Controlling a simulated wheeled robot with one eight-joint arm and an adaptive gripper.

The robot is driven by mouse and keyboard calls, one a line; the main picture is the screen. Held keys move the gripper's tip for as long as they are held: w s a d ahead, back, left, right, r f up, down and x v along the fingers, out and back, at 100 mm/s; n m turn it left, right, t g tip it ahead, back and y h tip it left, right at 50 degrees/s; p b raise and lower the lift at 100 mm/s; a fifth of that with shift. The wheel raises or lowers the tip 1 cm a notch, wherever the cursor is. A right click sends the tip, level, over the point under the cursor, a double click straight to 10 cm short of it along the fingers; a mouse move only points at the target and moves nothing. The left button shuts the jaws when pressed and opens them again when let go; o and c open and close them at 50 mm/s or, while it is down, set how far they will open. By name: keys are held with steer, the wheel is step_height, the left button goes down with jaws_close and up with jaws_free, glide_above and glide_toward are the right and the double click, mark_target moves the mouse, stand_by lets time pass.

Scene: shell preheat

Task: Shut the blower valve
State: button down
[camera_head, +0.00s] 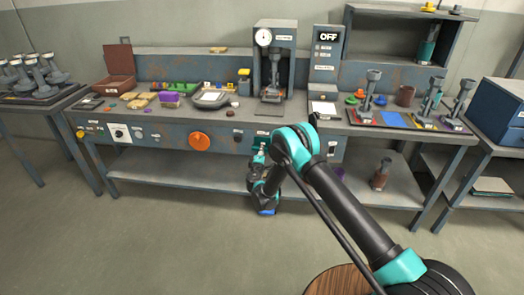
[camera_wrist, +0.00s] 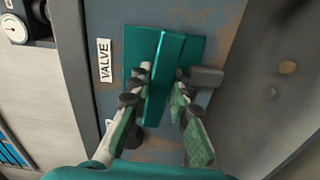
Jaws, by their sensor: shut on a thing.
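The blower valve shows in the wrist view as a teal plate (camera_wrist: 195,48) with a raised teal handle (camera_wrist: 168,52), beside a white label reading VALVE (camera_wrist: 105,60). My gripper (camera_wrist: 161,82) has one finger on each side of the handle and is shut on it. A grey block sticks out at the right of the plate. In the head view my gripper (camera_head: 259,160) is low at the bench's front panel, near the middle; my arm hides most of the valve there.
A large orange knob (camera_head: 200,140) and a white dial (camera_head: 120,133) are on the front panel to the left. A press with a gauge (camera_head: 273,60) and a unit reading OFF (camera_head: 326,60) stand on the bench. The lower shelf (camera_head: 200,180) runs beneath; the floor in front is clear.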

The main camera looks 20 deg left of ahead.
steer(key=shift+n, duration=0.6)
steer(key=c, duration=1.4)
jaws_free()
steer(key=shift+s, duration=0.15)
steer(key=v, duration=0.7)
steer(key=shift+s, duration=0.15)
steer(key=shift+d, duration=0.1)
